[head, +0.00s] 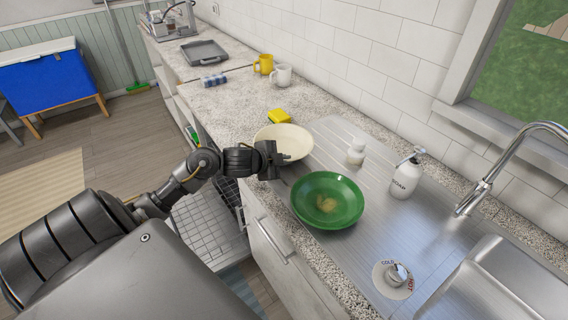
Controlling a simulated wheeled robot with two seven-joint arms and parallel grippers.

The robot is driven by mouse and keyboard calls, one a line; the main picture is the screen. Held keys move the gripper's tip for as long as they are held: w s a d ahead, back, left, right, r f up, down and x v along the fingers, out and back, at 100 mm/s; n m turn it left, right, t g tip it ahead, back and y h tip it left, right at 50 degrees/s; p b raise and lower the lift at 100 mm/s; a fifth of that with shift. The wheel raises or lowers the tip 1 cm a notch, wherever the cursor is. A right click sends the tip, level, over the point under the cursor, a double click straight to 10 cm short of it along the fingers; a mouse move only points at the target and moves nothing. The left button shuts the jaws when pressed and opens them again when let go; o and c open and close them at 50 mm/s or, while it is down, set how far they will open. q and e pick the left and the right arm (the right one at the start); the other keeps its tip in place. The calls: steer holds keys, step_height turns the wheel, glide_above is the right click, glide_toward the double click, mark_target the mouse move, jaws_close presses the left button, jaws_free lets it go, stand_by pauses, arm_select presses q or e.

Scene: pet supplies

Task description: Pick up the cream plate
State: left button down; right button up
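The cream plate (288,138) lies at the left end of the steel draining area, partly on the speckled counter. My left gripper (278,160) is at the plate's near edge and covers a little of its rim. I cannot tell whether its fingers touch the plate, or whether they are open or shut. My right gripper is not in view.
A green bowl (327,200) with yellowish residue is close to the right of my gripper. A yellow sponge (279,116), a small white bottle (356,152) and a soap dispenser (405,177) stand behind. Below is an open dishwasher rack (205,225).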

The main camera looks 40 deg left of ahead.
arm_select(q)
steer(key=s+d+r+p, duration=0.4)
steer(key=s+r+p, duration=0.2)
steer(key=s+r, duration=0.4)
steer(key=s, duration=0.3)
steer(key=shift+s+r+p, duration=0.25)
steer(key=shift+r+p, duration=0.15)
